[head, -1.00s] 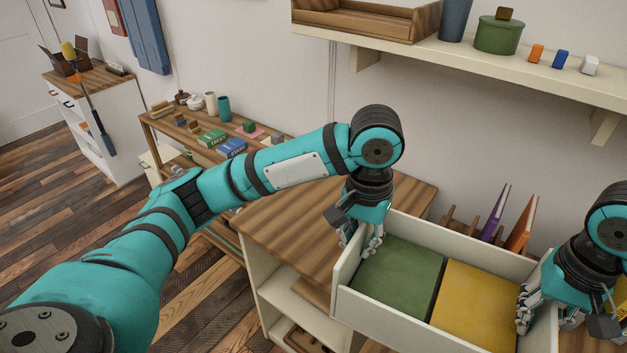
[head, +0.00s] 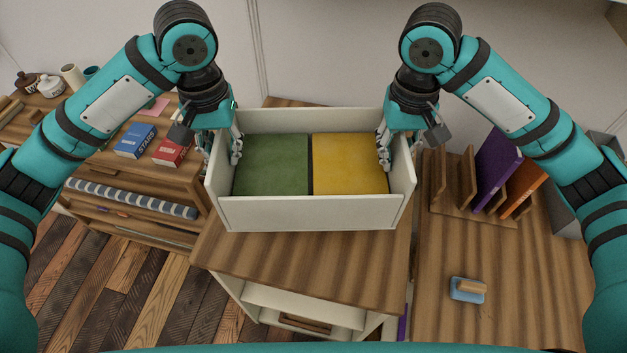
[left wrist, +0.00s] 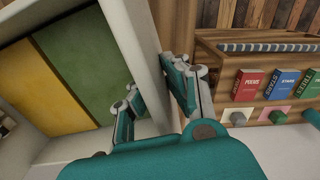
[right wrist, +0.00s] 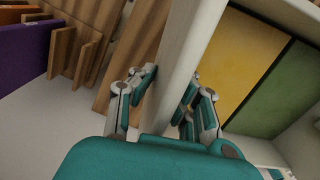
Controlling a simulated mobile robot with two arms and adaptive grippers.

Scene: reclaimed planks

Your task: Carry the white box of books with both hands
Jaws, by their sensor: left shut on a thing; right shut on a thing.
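The white box (head: 310,213) holds a green book (head: 272,165) and a yellow book (head: 349,164) lying side by side. It looks level, over the wooden top of a cabinet (head: 300,255); I cannot tell whether it touches that top. My left gripper (head: 222,150) is shut on the box's left wall, one finger on each side, as the left wrist view (left wrist: 165,95) shows. My right gripper (head: 397,150) is shut on the right wall the same way, seen in the right wrist view (right wrist: 165,95).
At right, a wooden rack (head: 452,180) holds a purple book (head: 495,165) and an orange one (head: 525,190). A blue block with a wooden handle (head: 467,290) lies on that surface. At left, a shelf unit holds a blue book (head: 135,141) and a red book (head: 171,151).

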